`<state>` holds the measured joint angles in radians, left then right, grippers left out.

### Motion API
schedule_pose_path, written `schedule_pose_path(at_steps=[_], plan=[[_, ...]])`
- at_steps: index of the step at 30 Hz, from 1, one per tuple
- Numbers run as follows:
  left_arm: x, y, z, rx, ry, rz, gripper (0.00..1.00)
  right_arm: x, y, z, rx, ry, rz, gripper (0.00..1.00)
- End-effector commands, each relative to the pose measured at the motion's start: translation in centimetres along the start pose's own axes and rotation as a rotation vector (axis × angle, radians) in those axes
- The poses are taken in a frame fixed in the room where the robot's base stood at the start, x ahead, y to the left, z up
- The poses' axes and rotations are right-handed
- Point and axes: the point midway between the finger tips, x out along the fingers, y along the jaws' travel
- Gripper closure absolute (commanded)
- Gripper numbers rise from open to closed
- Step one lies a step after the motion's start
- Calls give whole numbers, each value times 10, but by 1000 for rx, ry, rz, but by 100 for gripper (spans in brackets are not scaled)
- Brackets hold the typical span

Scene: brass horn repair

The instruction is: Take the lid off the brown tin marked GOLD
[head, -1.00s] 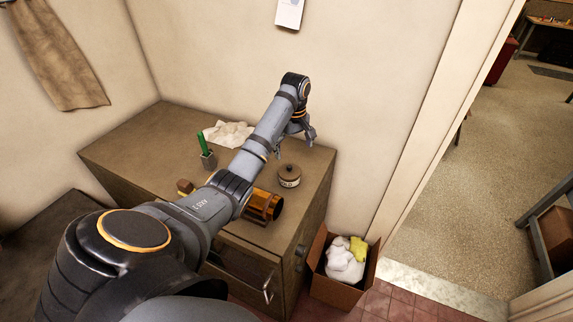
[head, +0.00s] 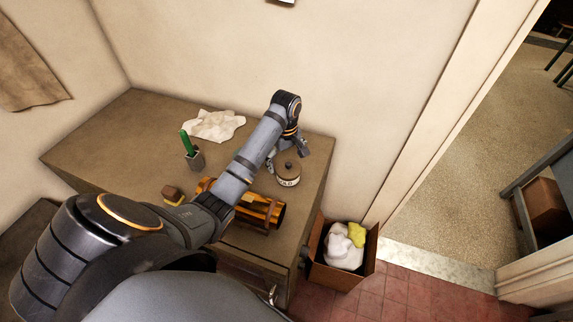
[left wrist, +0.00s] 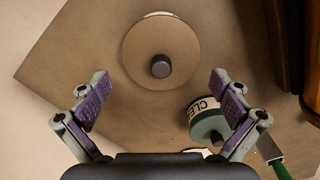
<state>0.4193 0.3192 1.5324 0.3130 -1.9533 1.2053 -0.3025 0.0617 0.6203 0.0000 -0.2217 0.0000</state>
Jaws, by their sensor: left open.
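The brown tin marked GOLD (head: 288,180) stands upright near the right end of the bench, its round lid on. In the left wrist view the lid (left wrist: 140,52) shows from above as a brown disc with a dark knob (left wrist: 160,66) at its middle. My left gripper (head: 287,152) is open and empty, just behind and above the tin in the head view. In the left wrist view its fingers (left wrist: 160,88) are spread wide, with the knob between them, a little towards the top of the picture. My right gripper is out of view.
A green tin (left wrist: 207,122) with a partly hidden label is close to the finger on the right. An amber cylinder (head: 262,211) lies in front of the GOLD tin. A box (head: 330,275) stands beside the bench.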

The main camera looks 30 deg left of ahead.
Motion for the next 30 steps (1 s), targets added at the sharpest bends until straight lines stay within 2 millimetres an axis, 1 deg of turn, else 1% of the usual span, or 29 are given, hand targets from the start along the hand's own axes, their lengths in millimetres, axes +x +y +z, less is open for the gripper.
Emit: schedule_pose_path(at_steps=[1, 2, 4, 9, 12, 17, 22, 23, 30], plan=[[0, 0, 0, 1, -1, 1, 3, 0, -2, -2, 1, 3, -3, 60], [0, 0, 0, 1, -1, 0, 7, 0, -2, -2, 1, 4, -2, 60], [0, 0, 0, 1, -1, 0, 16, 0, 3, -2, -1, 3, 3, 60], [0, 0, 0, 1, -1, 0, 40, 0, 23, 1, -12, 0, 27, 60], [0, 0, 0, 1, -1, 0, 53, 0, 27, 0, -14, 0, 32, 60], [0, 0, 0, 1, -1, 0, 75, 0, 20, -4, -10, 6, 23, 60], [1, 0, 0, 1, -2, -1, 98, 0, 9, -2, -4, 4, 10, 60], [1, 0, 0, 1, -2, -1, 100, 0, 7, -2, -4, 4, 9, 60], [2, 0, 0, 1, -2, -1, 100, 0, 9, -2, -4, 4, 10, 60]])
